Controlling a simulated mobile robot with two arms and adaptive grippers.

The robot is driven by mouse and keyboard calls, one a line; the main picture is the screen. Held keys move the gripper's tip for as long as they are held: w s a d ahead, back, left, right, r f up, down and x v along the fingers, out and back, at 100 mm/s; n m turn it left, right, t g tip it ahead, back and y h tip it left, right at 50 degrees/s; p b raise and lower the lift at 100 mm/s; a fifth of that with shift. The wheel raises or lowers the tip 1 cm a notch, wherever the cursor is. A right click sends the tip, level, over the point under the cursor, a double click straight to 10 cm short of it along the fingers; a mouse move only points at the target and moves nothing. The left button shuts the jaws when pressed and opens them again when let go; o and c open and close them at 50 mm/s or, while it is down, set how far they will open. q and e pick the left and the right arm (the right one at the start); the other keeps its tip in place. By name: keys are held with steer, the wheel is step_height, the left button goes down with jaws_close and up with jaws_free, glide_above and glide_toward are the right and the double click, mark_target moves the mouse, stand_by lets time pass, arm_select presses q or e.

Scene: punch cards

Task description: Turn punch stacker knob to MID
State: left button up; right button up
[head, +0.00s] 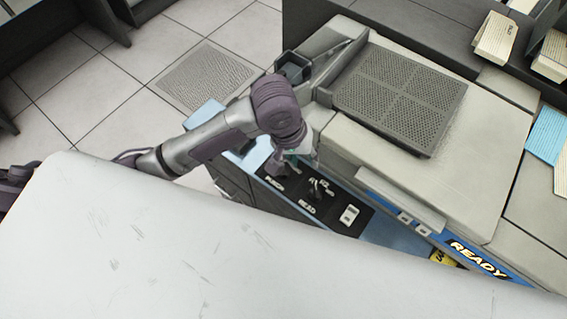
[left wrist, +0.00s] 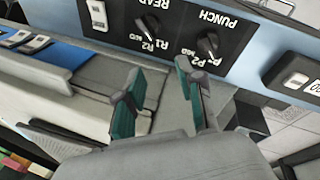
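The punch stacker knob (left wrist: 208,45) is a dark knob on a black panel (left wrist: 165,12) under the PUNCH label, with P1, P2 and MID marks beside it. Which mark it points at is too small to tell. The READ knob (left wrist: 146,27) is beside it and also shows in the head view (head: 315,188). My left gripper (left wrist: 161,78) is open and empty, its teal-padded fingers apart and close to the panel, near the punch knob but not around it. In the head view, my left arm's end hides the punch knob's area. My right gripper is not in view.
A white rocker switch (head: 349,214) is on the same panel. The beige machine top with a perforated grey tray (head: 400,97) rises beside it. A blue READY strip (head: 474,258) runs along the machine. A large white surface (head: 150,250) fills the front.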

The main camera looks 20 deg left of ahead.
arm_select(q)
steer(key=w+a+r+n+g+y, duration=0.1)
steer(key=a+r+n+y, duration=0.2)
steer(key=a+r, duration=0.15)
steer(key=f, duration=1.4)
steer(key=shift+w+a+f, duration=0.15)
steer(key=shift+w+a, duration=0.1)
jaws_close()
